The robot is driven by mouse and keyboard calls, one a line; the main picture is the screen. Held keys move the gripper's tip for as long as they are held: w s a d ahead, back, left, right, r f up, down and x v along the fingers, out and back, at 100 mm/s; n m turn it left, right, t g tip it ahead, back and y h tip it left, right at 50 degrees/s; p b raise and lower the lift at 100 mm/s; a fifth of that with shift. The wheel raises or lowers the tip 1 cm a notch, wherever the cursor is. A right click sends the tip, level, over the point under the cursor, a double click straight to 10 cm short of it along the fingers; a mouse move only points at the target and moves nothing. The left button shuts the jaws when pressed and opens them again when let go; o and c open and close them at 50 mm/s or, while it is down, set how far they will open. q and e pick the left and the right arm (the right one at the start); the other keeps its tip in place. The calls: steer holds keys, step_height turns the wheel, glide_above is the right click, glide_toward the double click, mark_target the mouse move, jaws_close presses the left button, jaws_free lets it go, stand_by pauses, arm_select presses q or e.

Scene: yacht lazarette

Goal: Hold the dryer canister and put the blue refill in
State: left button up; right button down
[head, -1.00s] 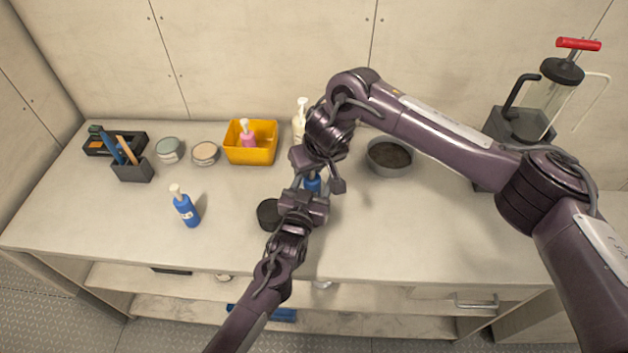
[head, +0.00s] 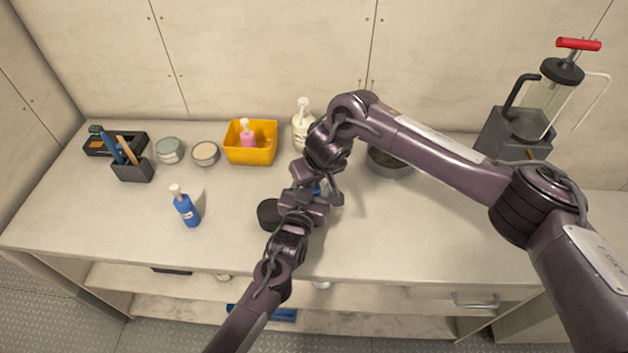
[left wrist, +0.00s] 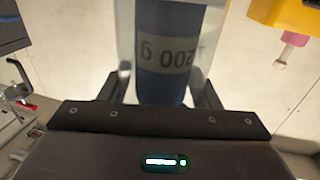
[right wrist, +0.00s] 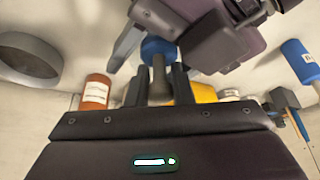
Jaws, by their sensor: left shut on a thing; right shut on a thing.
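The clear dryer canister (left wrist: 125,45) stands between the fingers of my left gripper (head: 308,200), which is shut on it. The blue refill (left wrist: 168,85), with a grey "200 g" label, shows through the clear wall, at least partly inside the canister. My right gripper (right wrist: 158,85) is just above the left one and shut on the refill's grey stem (right wrist: 158,75). Blue (right wrist: 158,47) shows beyond the stem in the right wrist view. In the head view my arms hide most of both objects. How deep the refill sits I cannot tell.
A black round piece (head: 268,214) lies beside my left gripper. An orange jar (right wrist: 97,92) shows in the right wrist view. The front right counter is clear.

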steer(key=c, duration=1.2)
jaws_free()
steer(key=shift+v, duration=6.05)
arm_select(q)
steer(key=o, duration=1.2)
